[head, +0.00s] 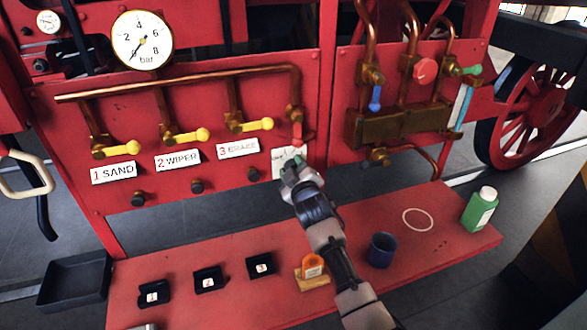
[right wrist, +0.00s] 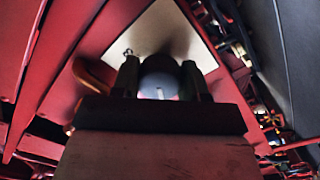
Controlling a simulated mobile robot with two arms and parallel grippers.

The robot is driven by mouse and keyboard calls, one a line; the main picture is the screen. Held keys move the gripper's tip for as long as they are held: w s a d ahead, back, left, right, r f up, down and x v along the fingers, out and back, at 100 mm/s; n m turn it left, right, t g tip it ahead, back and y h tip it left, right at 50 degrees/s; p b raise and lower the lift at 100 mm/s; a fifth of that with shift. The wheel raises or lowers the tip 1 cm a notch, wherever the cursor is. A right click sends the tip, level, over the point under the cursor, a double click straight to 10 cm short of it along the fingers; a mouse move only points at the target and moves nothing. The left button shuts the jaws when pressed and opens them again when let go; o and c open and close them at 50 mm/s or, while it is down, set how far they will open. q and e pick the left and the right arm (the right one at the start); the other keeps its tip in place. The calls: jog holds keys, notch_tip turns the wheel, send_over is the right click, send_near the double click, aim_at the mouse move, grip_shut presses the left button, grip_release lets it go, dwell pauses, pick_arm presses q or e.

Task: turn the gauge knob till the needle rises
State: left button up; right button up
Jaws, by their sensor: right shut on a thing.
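The round pressure gauge (head: 142,40), white-faced and marked in bar, is at the upper left of the red panel. Its thin needle points down and left, near the low end of the scale. My right gripper (head: 292,166) is at the panel, in front of a white card (head: 279,162) right of the BRAKE label. In the right wrist view, the fingers (right wrist: 160,82) are shut on a round grey knob (right wrist: 160,76) with a short white line. In the head view, the gripper mostly hides the knob.
Yellow-handled valves (head: 187,136) and copper pipes sit left of my right gripper. A red round knob (head: 425,70) is farther right.

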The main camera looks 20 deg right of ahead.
jog(key=m, duration=0.3)
jog(key=shift+p, duration=0.3)
jog(key=m+p, duration=0.1)
jog(key=m, duration=0.7)
jog(key=shift+y+p, duration=0.3)
jog(key=shift+y, duration=0.1)
jog(key=shift+m+g, duration=0.3)
jog(key=shift+m, duration=1.6)
jog(key=shift+p, duration=0.3)
jog(key=o, duration=0.9)
jog(key=shift+s, duration=0.15)
